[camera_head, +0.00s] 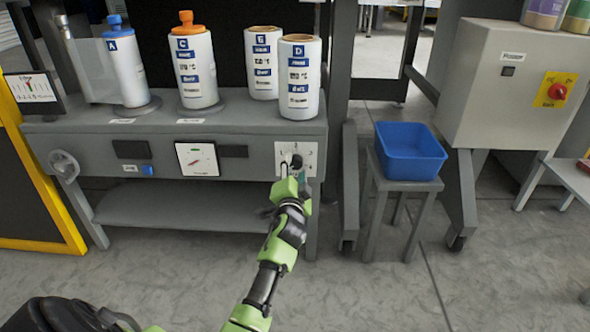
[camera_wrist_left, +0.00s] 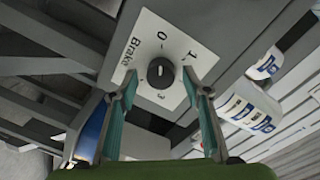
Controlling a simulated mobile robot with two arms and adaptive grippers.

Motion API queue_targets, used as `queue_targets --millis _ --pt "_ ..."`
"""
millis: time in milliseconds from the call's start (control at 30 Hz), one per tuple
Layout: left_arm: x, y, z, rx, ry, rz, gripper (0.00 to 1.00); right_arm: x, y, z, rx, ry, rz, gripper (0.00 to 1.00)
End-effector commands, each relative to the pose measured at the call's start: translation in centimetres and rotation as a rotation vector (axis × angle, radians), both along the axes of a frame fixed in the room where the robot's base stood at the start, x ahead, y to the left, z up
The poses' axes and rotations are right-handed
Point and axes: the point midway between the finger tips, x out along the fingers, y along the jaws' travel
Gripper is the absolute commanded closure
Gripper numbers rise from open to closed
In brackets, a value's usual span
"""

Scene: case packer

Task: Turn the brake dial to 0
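The brake dial (camera_wrist_left: 160,73) is a round black knob on a white plate (camera_wrist_left: 150,45) marked "Brake", with 0, 1 and 3 legible around it. A small pale mark shows on the knob; which number it points to I cannot tell. In the head view the plate (camera_head: 309,150) sits at the right end of the grey bench front, and my gripper partly covers the dial. My left gripper (camera_wrist_left: 159,80) faces the plate with its teal fingers apart, one on each side of the knob. A gap shows between the fingers and the knob. My right gripper is not in view.
The grey bench (camera_head: 240,113) carries several labelled white cylinders. A blue knob (camera_head: 147,170) and a white panel (camera_head: 198,159) are further left on its front. A blue bin (camera_head: 410,150) stands on a stool to the right. The floor in front is clear.

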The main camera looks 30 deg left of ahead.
Motion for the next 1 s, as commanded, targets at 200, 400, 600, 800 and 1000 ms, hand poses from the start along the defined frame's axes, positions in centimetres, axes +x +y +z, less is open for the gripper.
queue_targets --millis 200,400,600,800,1000 --pt "-0.3 -0.2 0.1 0.002 -0.001 0.0 0.56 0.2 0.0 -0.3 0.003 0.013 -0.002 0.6" --pt "-2.5 -1.5 0.1 0.001 -0.001 -0.002 0.56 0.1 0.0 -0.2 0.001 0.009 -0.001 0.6" --pt "-6.1 -3.6 0.3 0.0 0.001 -0.001 0.56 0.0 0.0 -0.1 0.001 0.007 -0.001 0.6" --pt "-9.1 -5.2 0.4 -0.002 0.001 0.0 0.56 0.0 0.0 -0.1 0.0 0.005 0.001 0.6" --pt "-10.3 -5.9 0.5 0.0 0.0 0.0 0.56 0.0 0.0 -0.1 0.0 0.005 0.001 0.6"
